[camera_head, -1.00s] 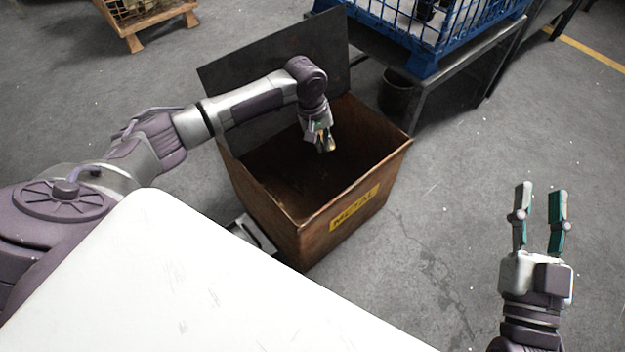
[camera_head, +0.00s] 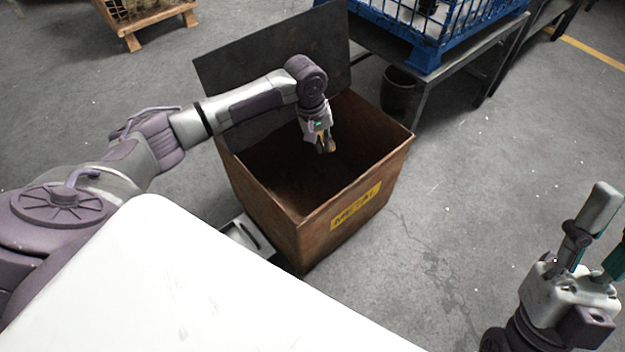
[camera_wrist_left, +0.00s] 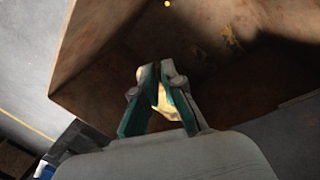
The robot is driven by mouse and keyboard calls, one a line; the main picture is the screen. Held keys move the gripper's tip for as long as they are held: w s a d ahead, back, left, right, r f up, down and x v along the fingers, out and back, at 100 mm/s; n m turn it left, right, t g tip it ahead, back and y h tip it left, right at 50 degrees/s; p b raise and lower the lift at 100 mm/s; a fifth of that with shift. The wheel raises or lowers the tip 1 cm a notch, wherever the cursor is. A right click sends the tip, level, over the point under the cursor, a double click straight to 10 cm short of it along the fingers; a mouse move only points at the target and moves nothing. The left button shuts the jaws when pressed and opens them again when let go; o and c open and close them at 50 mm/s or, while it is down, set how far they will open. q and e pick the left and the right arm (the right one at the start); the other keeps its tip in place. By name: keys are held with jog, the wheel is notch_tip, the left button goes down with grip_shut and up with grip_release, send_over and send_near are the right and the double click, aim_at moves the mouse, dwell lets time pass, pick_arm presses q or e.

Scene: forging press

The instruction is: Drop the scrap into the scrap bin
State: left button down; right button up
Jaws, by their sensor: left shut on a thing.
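The scrap bin (camera_head: 345,232) is a rusty brown open-topped box with a yellow "METAL" label on its front and a dark lid raised at the back. My left gripper (camera_head: 326,147) hangs over the bin's opening, pointing down. In the left wrist view my left gripper (camera_wrist_left: 160,92) is shut on a pale tan piece of scrap (camera_wrist_left: 163,114), with the bin's inside (camera_wrist_left: 185,45) beyond it. In the head view the scrap is small and partly hidden by the fingers. My right gripper (camera_head: 608,232) is open and empty at the lower right, away from the bin.
A blue wire crate (camera_head: 432,42) stands on a metal table behind the bin. A wooden pallet box (camera_head: 150,15) is at the back left. Grey floor right of the bin is clear.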

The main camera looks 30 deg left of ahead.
pick_arm(q)
jog(key=c, duration=1.2)
grip_release()
jog(key=shift+r, duration=0.1)
notch_tip(320, 180, up, 12)
jog(key=s+a, duration=0.1)
jog(key=shift+s+a+f, duration=0.2)
jog(key=shift+s+a, duration=0.05)
jog(key=shift+a, duration=0.15)
jog(key=shift+d, duration=0.1)
